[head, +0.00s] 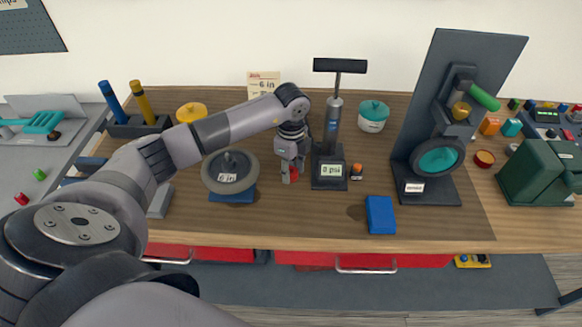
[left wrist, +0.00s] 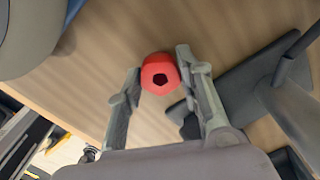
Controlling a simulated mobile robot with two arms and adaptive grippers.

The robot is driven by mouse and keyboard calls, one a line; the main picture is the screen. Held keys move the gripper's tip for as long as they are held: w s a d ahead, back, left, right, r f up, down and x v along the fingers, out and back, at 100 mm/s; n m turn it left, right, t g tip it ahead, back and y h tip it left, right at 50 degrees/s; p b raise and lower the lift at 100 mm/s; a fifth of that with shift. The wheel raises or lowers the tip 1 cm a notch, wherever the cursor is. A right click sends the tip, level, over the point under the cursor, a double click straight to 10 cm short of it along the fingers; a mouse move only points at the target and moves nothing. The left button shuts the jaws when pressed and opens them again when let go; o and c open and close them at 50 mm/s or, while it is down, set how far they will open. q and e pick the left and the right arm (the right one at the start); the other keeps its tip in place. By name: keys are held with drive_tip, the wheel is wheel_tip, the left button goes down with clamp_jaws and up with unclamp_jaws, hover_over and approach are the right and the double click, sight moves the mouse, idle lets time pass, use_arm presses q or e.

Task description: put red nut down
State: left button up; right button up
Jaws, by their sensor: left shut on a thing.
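My left gripper (head: 289,176) reaches over the workbench from the left and points down, between the grey wheel and the floor pump. It is shut on the red nut (head: 294,173), which shows as a small red patch between the fingers, low over the wood. In the left wrist view the red nut (left wrist: 160,74) sits between the two fingertips, its dark hole facing the camera. I cannot tell whether the nut touches the bench top. My right gripper is not in view.
A grey wheel (head: 230,172) on a blue block stands just left, and the pump (head: 329,160) with its gauge just right. A blue block (head: 380,214) lies front right, and a dark stand (head: 428,187) farther right. Bare wood (head: 300,222) lies in front of the gripper.

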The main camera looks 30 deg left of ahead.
use_arm(q)
drive_tip(key=shift+f, duration=0.15)
drive_tip(key=o, duration=1)
drive_tip(key=shift+r, duration=0.2)
wheel_tip(320, 180, up, 12)
drive_tip(key=b, duration=0.3)
